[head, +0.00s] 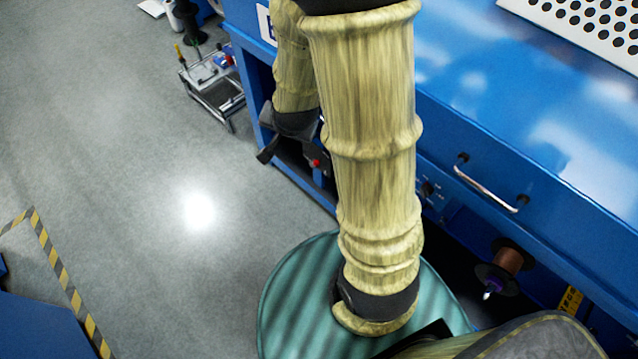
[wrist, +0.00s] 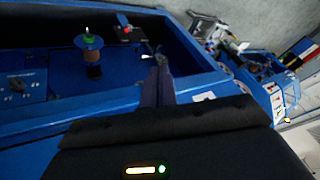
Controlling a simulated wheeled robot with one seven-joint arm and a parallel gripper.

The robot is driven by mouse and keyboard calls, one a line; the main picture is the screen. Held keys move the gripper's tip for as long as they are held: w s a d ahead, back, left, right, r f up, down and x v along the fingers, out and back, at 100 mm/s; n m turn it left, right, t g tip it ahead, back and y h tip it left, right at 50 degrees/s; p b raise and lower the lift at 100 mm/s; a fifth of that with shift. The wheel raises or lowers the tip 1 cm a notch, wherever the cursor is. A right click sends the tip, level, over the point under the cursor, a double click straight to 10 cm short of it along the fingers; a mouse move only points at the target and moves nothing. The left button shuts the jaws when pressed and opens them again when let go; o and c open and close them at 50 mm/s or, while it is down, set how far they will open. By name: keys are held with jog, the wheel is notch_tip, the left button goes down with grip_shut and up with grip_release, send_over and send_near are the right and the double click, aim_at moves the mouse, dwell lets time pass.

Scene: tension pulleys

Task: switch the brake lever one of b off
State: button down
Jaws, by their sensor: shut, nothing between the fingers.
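In the wrist view, a dark bracket carries a red knob (wrist: 126,30) with a short blue piece above it, set on the back wall of the blue machine's recess. It may be the brake lever, but no letter is legible. My gripper (wrist: 159,62) is shut and empty, its fingers pointing into the recess, to the right of and below the red knob in the picture. A small bright metal piece (wrist: 147,57) shows beside the fingertips; I cannot tell whether they touch. In the head view, a small red part (head: 315,163) shows beside my arm, which hides much of the recess.
A copper wire spool (wrist: 93,70) stands left of the fingers in the wrist view. In the head view, a metal handle (head: 485,190) and another spool (head: 508,262) are at right. The grey floor (head: 130,150) at left is mostly clear.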

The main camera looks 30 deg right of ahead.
jog(key=w+d+f+m+t+h+b, duration=0.1)
jog(key=w+d+f+m+b, duration=0.15)
jog(key=f+b, duration=0.55)
jog(key=w+d+f+m+t+h+b, duration=0.1)
jog(key=w+f+m+b, duration=0.3)
jog(key=f, duration=0.6)
jog(key=m+t+h+b, duration=0.4)
jog(key=m+h+b, duration=0.45)
jog(key=b, duration=1.85)
send_near(315, 163)
jog(key=s+r+m+y, duration=0.2)
jog(key=s+r, duration=0.3)
jog(key=s, duration=0.1)
notch_tip(315, 163, down, 11)
jog(key=s+m+t+h+b, duration=0.2)
jog(key=m+t+h+b, duration=0.1)
jog(key=b, duration=0.9)
jog(key=shift+d+f, duration=0.25)
jog(key=shift+d, duration=0.25)
jog(key=w+a+r+b+x, duration=0.1)
jog(key=b+x, duration=0.5)
jog(key=x, duration=0.6)
jog(key=shift+w+a+r, duration=0.2)
jog(key=shift+w+a, duration=0.2)
jog(key=shift+w, duration=0.15)
